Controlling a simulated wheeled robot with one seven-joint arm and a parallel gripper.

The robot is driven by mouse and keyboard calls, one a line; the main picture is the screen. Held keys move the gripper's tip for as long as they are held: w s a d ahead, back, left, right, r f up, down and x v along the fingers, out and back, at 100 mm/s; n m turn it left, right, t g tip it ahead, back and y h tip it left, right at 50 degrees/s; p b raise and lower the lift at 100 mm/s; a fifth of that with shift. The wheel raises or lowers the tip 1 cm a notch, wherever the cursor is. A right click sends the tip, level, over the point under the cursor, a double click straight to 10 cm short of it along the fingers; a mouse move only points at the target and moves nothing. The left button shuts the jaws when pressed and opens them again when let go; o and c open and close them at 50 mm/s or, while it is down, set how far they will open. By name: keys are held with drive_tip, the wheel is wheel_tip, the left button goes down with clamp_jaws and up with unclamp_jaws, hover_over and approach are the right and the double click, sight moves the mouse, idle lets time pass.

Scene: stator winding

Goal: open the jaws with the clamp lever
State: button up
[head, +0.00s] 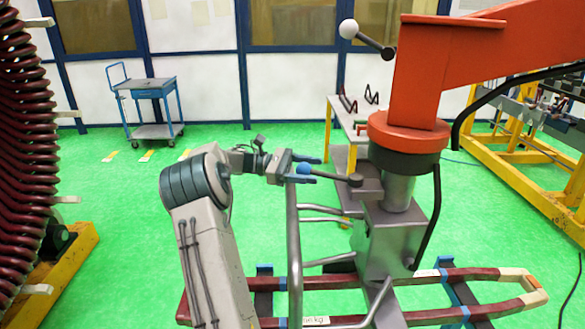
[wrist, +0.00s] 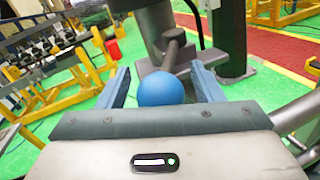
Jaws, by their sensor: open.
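The clamp lever has a blue ball knob (head: 304,169) and a dark rod (head: 336,177) that runs right to the grey clamp body (head: 388,240). My gripper (head: 317,170) is open at the knob, with its fingers around it. In the wrist view the blue knob (wrist: 160,89) sits between the two spread fingers, with a gap visible on each side. The rod leads away behind it. The long dark-red coil (head: 455,275) lies low around the clamp's base. The clamp's own jaws are not clearly visible.
An orange lifting arm (head: 455,50) rises above the clamp, with a white-ball lever (head: 349,29) at its side. A grey tubular handle frame (head: 294,250) stands below my gripper. A stator with dark-red coils (head: 25,130) is at the left.

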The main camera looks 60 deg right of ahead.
drive_tip(key=b+v, duration=0.2)
drive_tip(key=v, duration=1.1)
drive_tip(key=shift+w+a, duration=0.1)
drive_tip(key=s+a+f+t+y, duration=0.1)
drive_tip(key=s+a+t, duration=0.1)
drive_tip(key=a+t, duration=0.9)
drive_tip(key=s+a+f+t+y, duration=0.1)
drive_tip(key=a+t, duration=0.3)
drive_tip(key=a, duration=1.3)
drive_tip(key=s+a+f+t+y, duration=0.2)
drive_tip(key=s+a, duration=0.3)
drive_tip(key=a, duration=0.4)
drive_tip(key=s+a+f+m+t+y, duration=0.1)
drive_tip(key=s+a+f+t, duration=0.2)
drive_tip(key=a, duration=0.6)
drive_tip(key=shift+s+a+f+m+t+y, duration=0.15)
drive_tip(key=shift+s+a+m+t+y, duration=0.2)
drive_tip(key=shift+s, duration=0.7)
